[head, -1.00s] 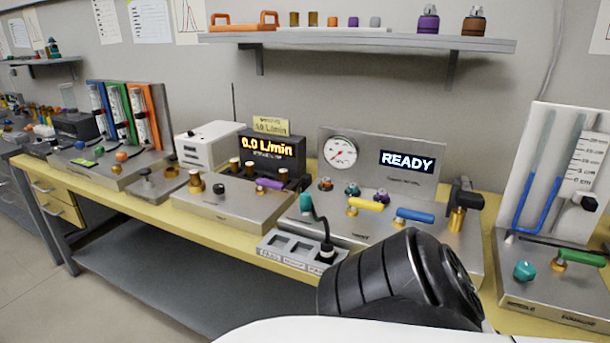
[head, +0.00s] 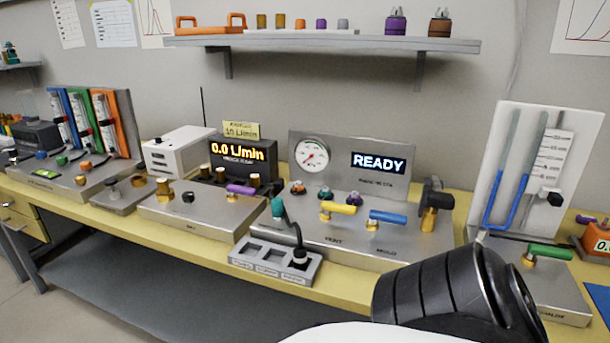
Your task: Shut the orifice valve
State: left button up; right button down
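No label that I can read says orifice, so I cannot tell which valve it is. A green-handled valve (head: 549,251) is on the manometer stand (head: 560,290) at the right. A yellow-handled valve (head: 337,208) and a blue-handled valve (head: 387,217) sit on the panel with the READY display. A black-handled valve (head: 435,200) stands at that panel's right end. A purple-handled valve (head: 241,190) is on the unit left of it. Neither gripper is in view. A black link of my arm covers the front left of the manometer stand.
A grey socketed block (head: 275,262) with a black plug stands at the yellow bench's front edge. A flow display (head: 240,150) reads 0.0 L/min. Tube meters (head: 88,122) stand at the left, and an orange device (head: 597,240) at the far right. A shelf (head: 330,44) hangs above.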

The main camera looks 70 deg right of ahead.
aim_at(231, 189)
jog(key=z, duration=1.4)
